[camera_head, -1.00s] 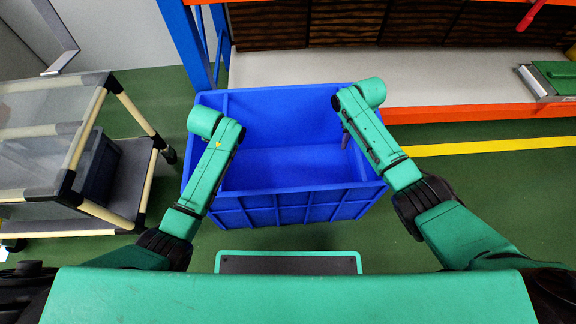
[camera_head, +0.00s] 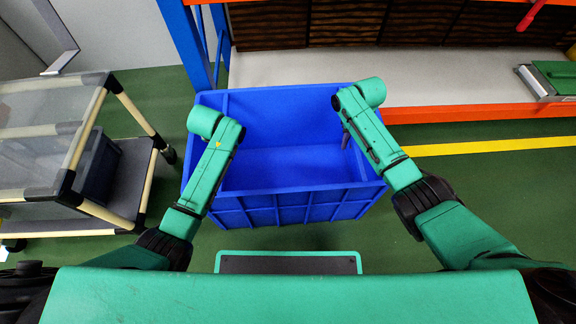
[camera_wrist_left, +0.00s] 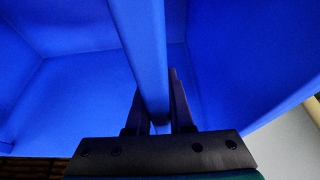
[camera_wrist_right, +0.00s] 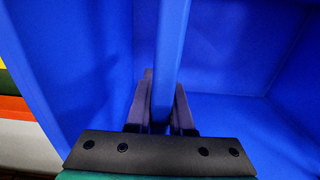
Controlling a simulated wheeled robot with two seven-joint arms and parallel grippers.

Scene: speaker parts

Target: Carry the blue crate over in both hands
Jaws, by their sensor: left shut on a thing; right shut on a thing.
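The blue crate (camera_head: 290,200) is open-topped and looks empty in the head view. It hangs between my two arms in front of my body. My left gripper (camera_wrist_left: 158,110) is shut on the crate's wall (camera_wrist_left: 148,50), with one dark finger on each side of it. My right gripper (camera_wrist_right: 160,105) is shut on the opposite wall (camera_wrist_right: 172,45) in the same way; part of it shows in the head view (camera_head: 346,138). The left fingers are hidden behind the arm in the head view.
A shelf rack with a pale deck (camera_head: 290,68) and orange edge beam (camera_head: 480,113) stands beyond the crate, with a blue post (camera_head: 186,45). A tube-framed cart (camera_head: 125,185) holding a dark bin (camera_head: 98,165) stands left. Green floor (camera_head: 480,190) is clear at right.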

